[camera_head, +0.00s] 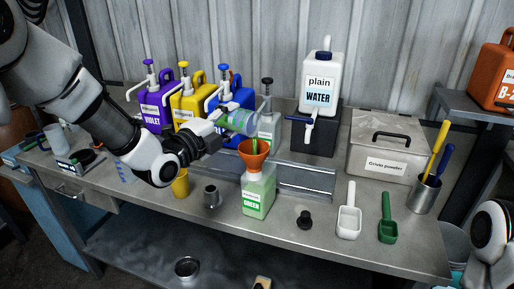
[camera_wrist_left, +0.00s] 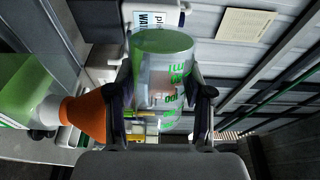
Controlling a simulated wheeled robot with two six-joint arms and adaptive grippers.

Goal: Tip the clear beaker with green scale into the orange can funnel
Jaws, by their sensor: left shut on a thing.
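My left gripper (camera_head: 212,130) is shut on the clear beaker with green scale (camera_head: 238,122). The beaker lies tipped over on its side, its right end above and near the orange funnel (camera_head: 254,153). A green streak shows at the funnel's mouth; I cannot tell if liquid is running. The funnel sits upright in the neck of the clear can labelled GREEN (camera_head: 257,196), which holds green liquid. In the left wrist view, the beaker (camera_wrist_left: 160,75) is between both fingers (camera_wrist_left: 160,105), with the orange funnel (camera_wrist_left: 88,115) to the left. My right gripper is out of view.
Violet (camera_head: 155,108), yellow (camera_head: 190,104) and blue (camera_head: 235,96) pump cans stand behind the beaker, with a clear pump can (camera_head: 268,125) near it. A water jug (camera_head: 319,85) and metal box (camera_head: 388,150) stand further right. A yellow cup (camera_head: 180,184) and grey cup (camera_head: 212,196) stand below my left arm.

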